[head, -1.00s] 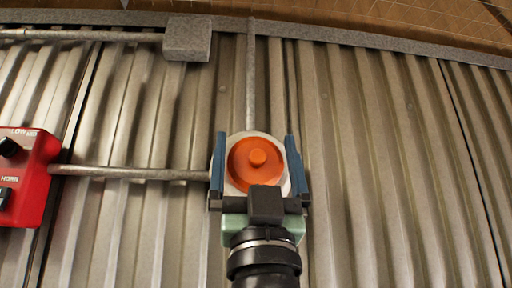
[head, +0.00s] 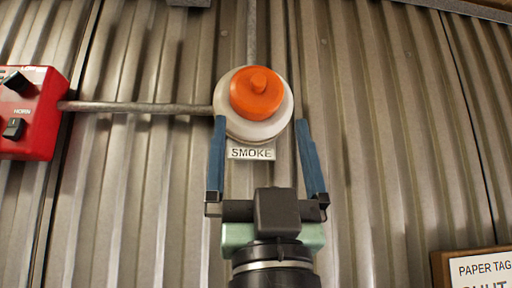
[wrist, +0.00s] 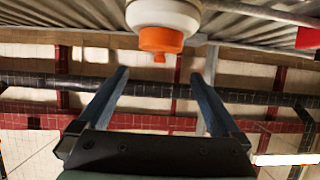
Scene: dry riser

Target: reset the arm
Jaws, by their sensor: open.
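My gripper (head: 262,142) is open, with its two blue fingers spread apart and nothing between them. In the head view its fingertips reach the lower edge of a round white smoke detector base (head: 277,122) with an orange cap (head: 257,92) on it. In the wrist view the detector's white base (wrist: 163,14) and orange cap (wrist: 160,39) show beyond the fingers, apart from them. A label reading SMOKE (head: 251,153) shows between the fingers in the head view.
A red box (head: 30,112) with black switches is at the left, joined to the detector by a grey conduit (head: 140,107). A framed PAPER TAG sign (head: 480,268) is at the lower right. Ribbed metal sheeting (head: 390,150) fills the background.

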